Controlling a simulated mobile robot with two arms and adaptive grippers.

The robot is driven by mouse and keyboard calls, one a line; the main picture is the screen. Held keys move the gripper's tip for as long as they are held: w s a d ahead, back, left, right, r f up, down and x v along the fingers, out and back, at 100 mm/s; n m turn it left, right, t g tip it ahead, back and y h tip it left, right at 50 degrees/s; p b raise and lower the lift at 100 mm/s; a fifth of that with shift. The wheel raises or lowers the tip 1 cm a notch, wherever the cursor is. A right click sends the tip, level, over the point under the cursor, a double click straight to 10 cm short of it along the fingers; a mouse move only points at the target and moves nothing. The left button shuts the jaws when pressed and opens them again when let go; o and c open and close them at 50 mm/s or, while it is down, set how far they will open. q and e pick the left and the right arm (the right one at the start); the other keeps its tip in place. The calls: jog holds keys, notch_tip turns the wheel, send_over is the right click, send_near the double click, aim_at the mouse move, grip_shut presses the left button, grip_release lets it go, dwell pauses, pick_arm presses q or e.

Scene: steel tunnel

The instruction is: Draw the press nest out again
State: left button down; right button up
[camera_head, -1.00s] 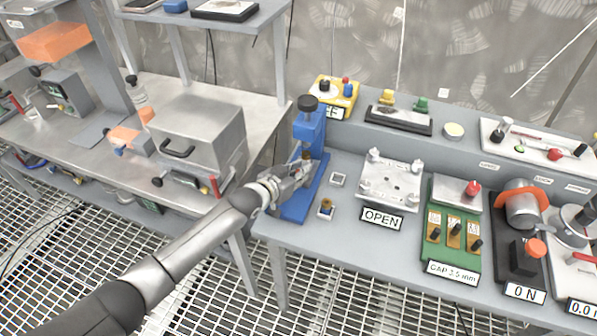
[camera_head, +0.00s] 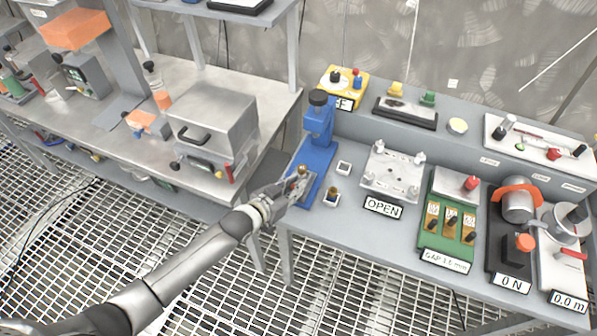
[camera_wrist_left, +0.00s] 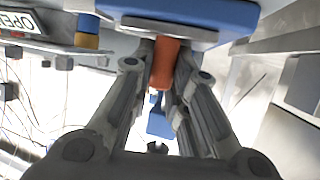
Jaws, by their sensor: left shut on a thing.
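The blue press (camera_head: 319,140) stands upright at the left end of the right-hand bench, with a black knob on top. Its nest shows only in part in front of the column, with a small brass-coloured piece (camera_head: 302,170) on it. My left gripper (camera_head: 291,190) is at the front of the press base and hides much of the nest. In the left wrist view its fingers (camera_wrist_left: 168,62) are shut on an orange-red handle (camera_wrist_left: 165,66) under a grey plate (camera_wrist_left: 160,30) with a blue body above. My right gripper is out of view.
Beside the press base stand a small brass-topped part (camera_head: 332,193) and a white square holder (camera_head: 343,167). The clear fixture plate (camera_head: 391,172) marked OPEN is to the right. A grey box (camera_head: 212,125) sits on the left bench. A gap separates the benches.

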pick_arm(q)
jog(key=c, duration=1.4)
grip_release()
jog(key=shift+o, duration=0.2)
jog(key=shift+s, duration=0.1)
jog(key=v, duration=1.2)
jog(key=shift+f, duration=0.15)
